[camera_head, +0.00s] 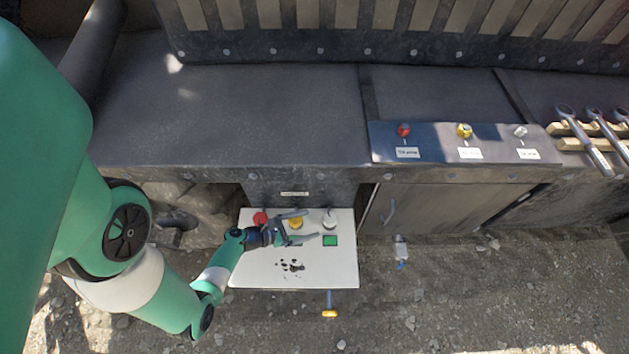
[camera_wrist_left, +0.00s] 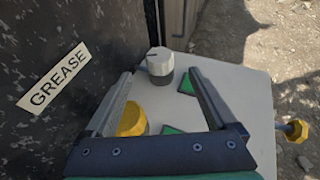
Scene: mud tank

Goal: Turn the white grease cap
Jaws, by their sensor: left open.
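The white grease cap (camera_head: 329,217) sits at the right of a row of caps on the white panel (camera_head: 252,268). It also shows in the left wrist view (camera_wrist_left: 159,60), upright and in line with the gap between my fingers. My left gripper (camera_head: 311,225) is open, its two fingers pointing right toward the white cap, with nothing held. In the left wrist view, the fingertips (camera_wrist_left: 160,74) lie on either side of the line to the cap and appear short of it. The yellow cap (camera_head: 296,223) lies between the fingers, nearer the palm. My right gripper is not in view.
A red cap (camera_head: 260,217) is left of my gripper. A GREASE label (camera_wrist_left: 55,77) is on the dark wall behind. The panel carries a green patch (camera_head: 330,240) and dark specks (camera_head: 291,265). Similar knobs line the upper console (camera_head: 381,142); wrenches (camera_head: 588,140) lie farther right.

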